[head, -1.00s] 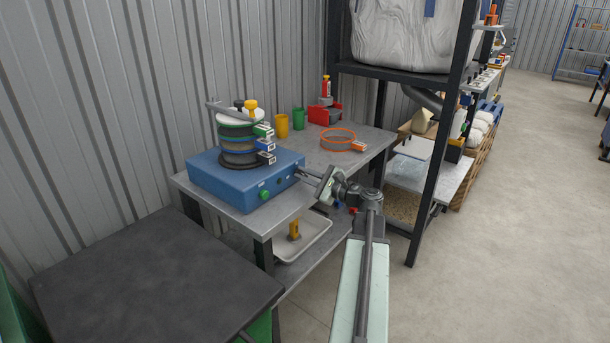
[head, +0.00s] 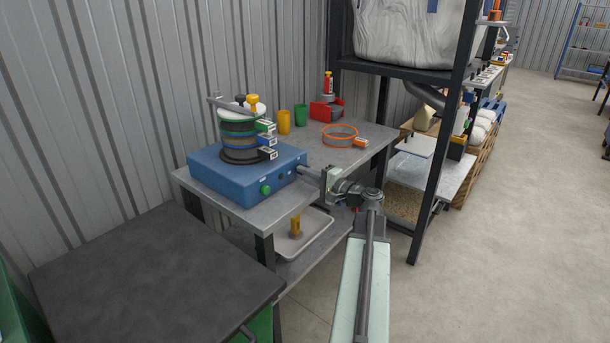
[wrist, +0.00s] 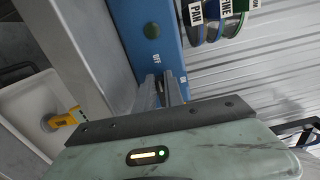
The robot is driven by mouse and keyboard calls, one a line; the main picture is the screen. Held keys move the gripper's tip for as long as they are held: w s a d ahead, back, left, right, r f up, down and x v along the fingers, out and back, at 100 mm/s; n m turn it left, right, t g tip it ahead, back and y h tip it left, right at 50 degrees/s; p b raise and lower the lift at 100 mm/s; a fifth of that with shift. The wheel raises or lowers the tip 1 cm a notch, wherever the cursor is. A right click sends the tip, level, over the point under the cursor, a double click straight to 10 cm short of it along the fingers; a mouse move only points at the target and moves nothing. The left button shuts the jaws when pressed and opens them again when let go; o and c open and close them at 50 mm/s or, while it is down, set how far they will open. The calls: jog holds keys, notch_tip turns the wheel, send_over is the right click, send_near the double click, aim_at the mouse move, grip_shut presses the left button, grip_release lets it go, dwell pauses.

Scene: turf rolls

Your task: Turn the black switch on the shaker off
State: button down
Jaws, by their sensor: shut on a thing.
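The shaker (head: 235,182) is a blue box on the grey bench, with a stack of sieves clamped on top. Its blue front also shows in the wrist view (wrist: 154,14), with a green button and a white OFF mark. My gripper (head: 299,169) reaches the right end of the shaker's front. In the wrist view its fingers (wrist: 161,80) are close together at the blue face, just below the OFF mark.
The grey bench (head: 335,165) holds yellow and green cups, a red bin and an orange-rimmed sieve (head: 340,135). A pale tray (head: 313,238) is on the shelf below. A black rack post (head: 432,170) stands to the right. The floor at right is open.

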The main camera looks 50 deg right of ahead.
jog(key=shift+f+n, duration=0.1)
jog(key=shift+n, duration=0.2)
dwell(0.4)
jog(key=c, duration=1.4)
grip_release()
jog(key=shift+c, duration=0.2)
jog(key=s, duration=0.7)
jog(key=shift+s+d, duration=0.35)
jog(key=shift+s, duration=0.05)
